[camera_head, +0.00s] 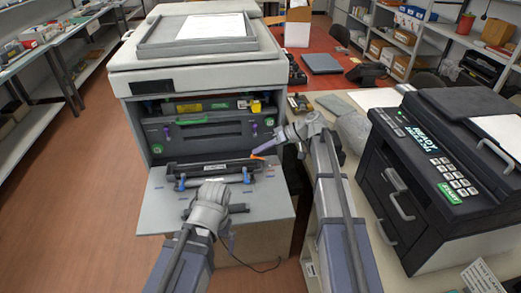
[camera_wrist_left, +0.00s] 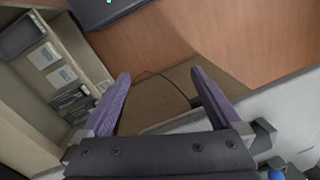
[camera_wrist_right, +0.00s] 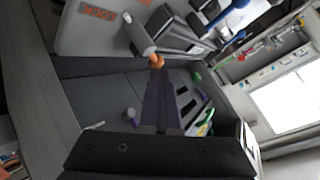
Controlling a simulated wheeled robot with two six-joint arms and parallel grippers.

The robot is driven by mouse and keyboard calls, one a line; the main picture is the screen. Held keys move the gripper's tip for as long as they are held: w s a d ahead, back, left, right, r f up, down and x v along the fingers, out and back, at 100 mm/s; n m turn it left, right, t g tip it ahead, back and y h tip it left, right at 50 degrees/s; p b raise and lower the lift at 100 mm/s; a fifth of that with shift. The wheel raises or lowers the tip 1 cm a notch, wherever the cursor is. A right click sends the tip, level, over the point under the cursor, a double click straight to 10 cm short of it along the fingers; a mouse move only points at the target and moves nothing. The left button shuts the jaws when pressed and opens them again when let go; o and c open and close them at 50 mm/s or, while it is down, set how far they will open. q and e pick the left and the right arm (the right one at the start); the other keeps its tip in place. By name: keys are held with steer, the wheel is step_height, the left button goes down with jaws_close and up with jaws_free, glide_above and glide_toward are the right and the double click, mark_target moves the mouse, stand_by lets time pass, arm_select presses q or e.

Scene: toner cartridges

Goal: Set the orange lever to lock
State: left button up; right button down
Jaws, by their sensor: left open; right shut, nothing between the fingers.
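The orange lever (camera_head: 257,157) is at the right end of the black cartridge unit (camera_head: 212,173) on the printer's open front tray. In the right wrist view it shows as an orange tip (camera_wrist_right: 157,62) beside a grey post (camera_wrist_right: 138,35), with orange "LOCK" lettering (camera_wrist_right: 97,13) on the light panel behind. My right gripper (camera_head: 257,151) is shut and empty, its purple fingertips (camera_wrist_right: 160,78) close to the orange tip; I cannot tell if they touch. My left gripper (camera_head: 214,210) hangs over the tray's front part. Its purple fingers (camera_wrist_left: 160,76) are open and empty.
The printer (camera_head: 200,75) has an open front bay above the tray (camera_head: 165,205). A dark printer (camera_head: 440,170) stands on a pale table to the right. Blue clips (camera_head: 180,183) stand along the cartridge unit. Open floor lies to the left.

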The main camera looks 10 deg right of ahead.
stand_by(0.7)
steer(key=shift+s+d, duration=0.25)
steer(key=shift+d, duration=0.45)
steer(key=p+v, duration=0.4)
steer(key=v, duration=0.4)
steer(key=shift+p, duration=0.3)
steer(key=shift+f, duration=0.15)
